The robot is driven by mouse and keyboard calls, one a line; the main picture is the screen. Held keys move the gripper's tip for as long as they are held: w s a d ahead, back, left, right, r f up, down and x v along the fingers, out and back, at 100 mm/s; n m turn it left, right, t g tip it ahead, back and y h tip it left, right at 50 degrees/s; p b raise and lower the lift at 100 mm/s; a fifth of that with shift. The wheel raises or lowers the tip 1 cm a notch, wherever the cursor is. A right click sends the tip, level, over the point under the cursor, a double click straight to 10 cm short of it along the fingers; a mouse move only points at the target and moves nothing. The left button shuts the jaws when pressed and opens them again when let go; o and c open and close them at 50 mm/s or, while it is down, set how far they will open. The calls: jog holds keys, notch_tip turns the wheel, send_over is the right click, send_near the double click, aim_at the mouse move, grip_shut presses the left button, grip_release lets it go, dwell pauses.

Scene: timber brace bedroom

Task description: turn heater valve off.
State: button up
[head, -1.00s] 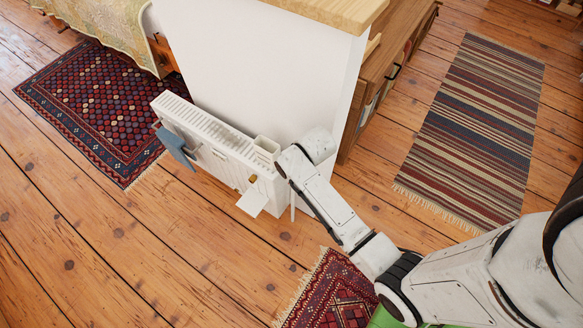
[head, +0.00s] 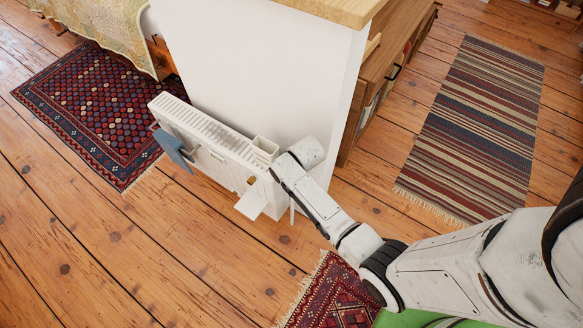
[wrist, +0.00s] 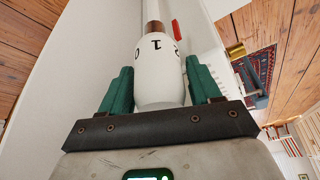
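The heater valve (wrist: 160,75) is a white rounded knob with the numbers 0, 1 and 2 on it; in the wrist view the 1 is near the middle, 0 to the left, 2 to the right. A brownish collar lies beyond it. My gripper (wrist: 160,88) has its two green fingers spread on either side of the knob, with only slim gaps; contact is not clear. In the head view the white radiator (head: 215,135) stands against a white partition, and my arm hides the valve and my gripper at its right end.
A blue-grey cloth (head: 172,148) hangs on the radiator's left part. A white flap (head: 251,203) juts from its front. A patterned rug (head: 95,110) lies to the left, a striped rug (head: 475,130) to the right.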

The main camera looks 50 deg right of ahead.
jog(key=c, duration=0.7)
jog(key=shift+m, duration=0.3)
jog(key=m+h, duration=0.1)
jog(key=m, duration=0.1)
jog(key=m+g, duration=0.1)
jog(key=m, duration=0.2)
jog(key=shift+d+g+h, duration=0.1)
jog(key=shift+g+h, duration=0.2)
jog(key=shift+h, duration=0.1)
jog(key=m, duration=0.2)
jog(key=m+g+b, duration=0.1)
jog(key=m, duration=0.1)
jog(key=m+g, duration=0.1)
jog(key=m, duration=0.1)
jog(key=shift+s+d+m+h, duration=0.1)
jog(key=shift+s+m+h, duration=0.2)
jog(key=shift+h, duration=0.1)
jog(key=o, duration=1)
